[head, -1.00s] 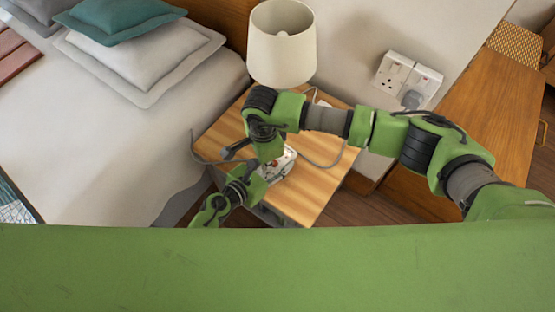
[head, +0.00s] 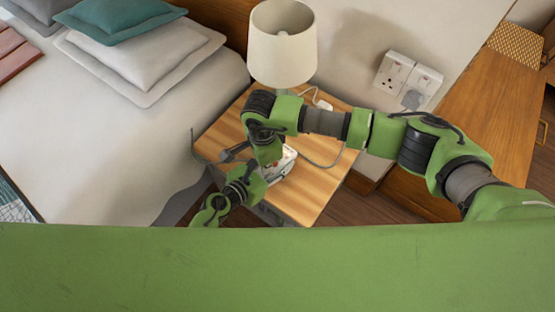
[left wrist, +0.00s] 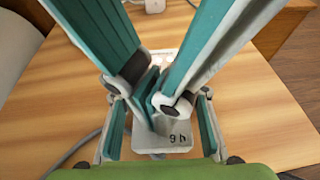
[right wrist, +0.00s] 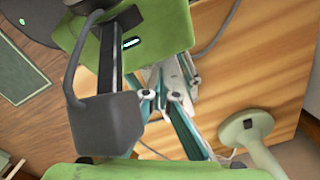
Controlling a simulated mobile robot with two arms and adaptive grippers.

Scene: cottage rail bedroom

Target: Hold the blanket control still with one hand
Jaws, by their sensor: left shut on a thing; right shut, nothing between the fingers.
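The blanket control (head: 289,166) is a small white box on the wooden bedside table, partly covered by my arms in the head view. In the left wrist view its pale lower end (left wrist: 172,140) shows dark printed characters. My left gripper (left wrist: 155,97) is shut on the control; the fingers hide its middle. In the head view it reaches in from the lower left. My right gripper (right wrist: 165,95) is shut and empty. In the head view my right arm bends down over the table close beside the control; its fingertips are hidden there.
The bedside table (head: 310,195) also bears a cream-shaded lamp (head: 282,45) at the back. The bed (head: 110,140) is on the left. Sockets (head: 408,78) are on the wall. The table's right side is clear.

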